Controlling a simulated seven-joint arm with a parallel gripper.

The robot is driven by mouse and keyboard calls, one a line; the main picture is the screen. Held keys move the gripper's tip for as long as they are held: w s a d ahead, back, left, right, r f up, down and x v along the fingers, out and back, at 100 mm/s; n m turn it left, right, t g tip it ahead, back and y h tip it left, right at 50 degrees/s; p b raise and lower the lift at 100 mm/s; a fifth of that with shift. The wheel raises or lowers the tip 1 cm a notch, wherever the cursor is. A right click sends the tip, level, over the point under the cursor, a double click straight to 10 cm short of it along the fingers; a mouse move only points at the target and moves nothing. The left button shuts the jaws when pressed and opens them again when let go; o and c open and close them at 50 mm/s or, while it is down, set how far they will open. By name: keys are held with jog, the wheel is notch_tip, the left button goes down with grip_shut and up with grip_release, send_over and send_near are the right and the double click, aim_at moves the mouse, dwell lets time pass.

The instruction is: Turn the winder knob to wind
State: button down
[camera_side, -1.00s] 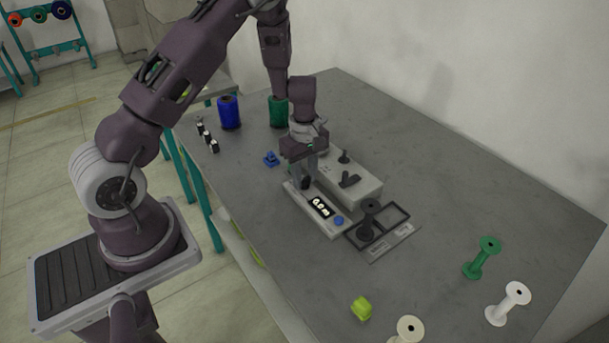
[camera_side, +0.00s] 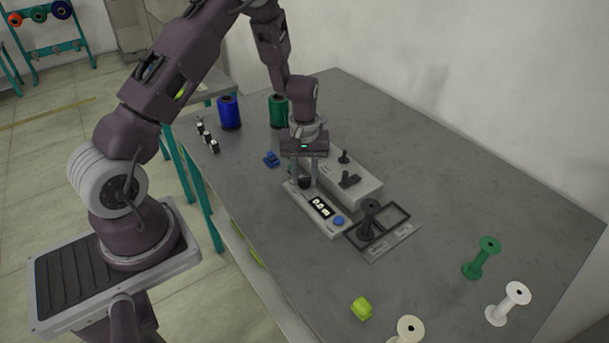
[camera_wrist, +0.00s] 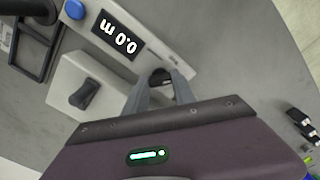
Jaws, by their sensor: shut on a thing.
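The dark winder knob (camera_side: 305,183) stands at the far end of the low control panel (camera_side: 331,228). My gripper (camera_side: 304,180) points down and is shut on the knob, one finger on each side. In the wrist view my gripper (camera_wrist: 161,84) has the dark knob (camera_wrist: 160,74) between its fingertips, partly covered by them. The panel's lit display (camera_wrist: 117,37) reads 0.0 m, upside down in that view. A blue button (camera_side: 339,221) is at the panel's near end. The grey winder box (camera_side: 362,192) beside the panel carries a black lever (camera_side: 349,179) and a black peg (camera_side: 343,157).
A black bobbin (camera_side: 368,214) stands in a dark frame near the winder. Blue (camera_side: 229,112) and green (camera_side: 279,110) thread spools stand at the back. Green (camera_side: 482,258) and white (camera_side: 508,304) bobbins and a yellow-green block (camera_side: 362,308) are nearer the front.

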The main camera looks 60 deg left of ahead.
aim_at(304, 178)
jog(key=shift+m, duration=0.7)
jog(key=c, duration=1)
grip_release()
jog(key=shift+c, duration=0.2)
notch_tip(304, 178, up, 7)
jog(key=shift+r, duration=0.1)
